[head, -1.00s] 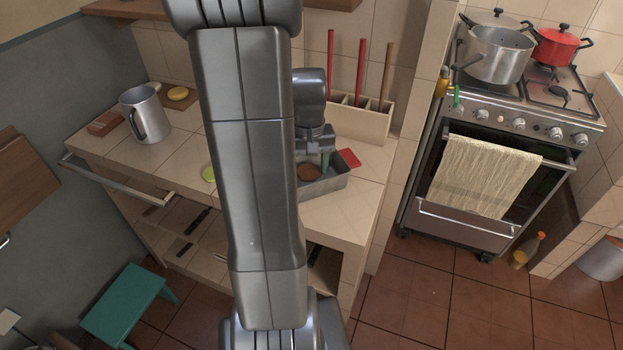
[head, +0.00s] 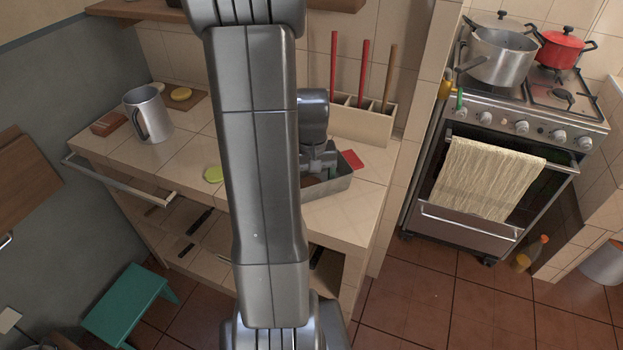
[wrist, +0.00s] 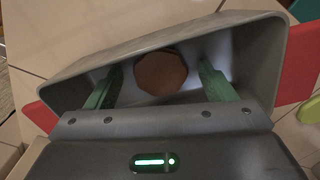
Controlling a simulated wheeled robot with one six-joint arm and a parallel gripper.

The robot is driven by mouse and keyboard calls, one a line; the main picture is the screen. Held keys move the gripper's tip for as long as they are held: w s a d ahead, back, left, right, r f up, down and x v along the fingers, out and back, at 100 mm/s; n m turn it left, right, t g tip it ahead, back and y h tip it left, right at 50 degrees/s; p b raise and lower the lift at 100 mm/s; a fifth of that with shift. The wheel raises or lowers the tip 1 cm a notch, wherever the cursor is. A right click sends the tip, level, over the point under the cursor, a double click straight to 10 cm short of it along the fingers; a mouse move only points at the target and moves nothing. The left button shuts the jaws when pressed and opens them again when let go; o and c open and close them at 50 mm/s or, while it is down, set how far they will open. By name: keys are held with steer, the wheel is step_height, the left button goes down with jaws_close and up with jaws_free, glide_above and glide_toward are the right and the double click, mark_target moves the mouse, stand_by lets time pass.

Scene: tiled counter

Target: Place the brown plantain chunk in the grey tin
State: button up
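The brown plantain chunk (wrist: 160,73) is a round brown disc inside the grey tin (wrist: 90,62), near its middle in the wrist view. My gripper (wrist: 161,82) reaches into the tin, with one green finger on each side of the chunk. The fingers are apart, and gaps show between each finger and the chunk. In the head view the grey tin (head: 338,184) stands on the tiled counter.
A red flat piece (head: 352,160) lies behind the tin, with a holder (head: 355,124) of upright sticks beyond. A lime-green disc (head: 213,174) lies left of my arm. A metal mug (head: 149,115) stands at the counter's left. The right front of the counter is clear.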

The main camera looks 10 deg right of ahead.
step_height(320, 180, up, 12)
steer(key=shift+r+p, duration=0.2)
steer(key=shift+p, duration=0.2)
stand_by(0.3)
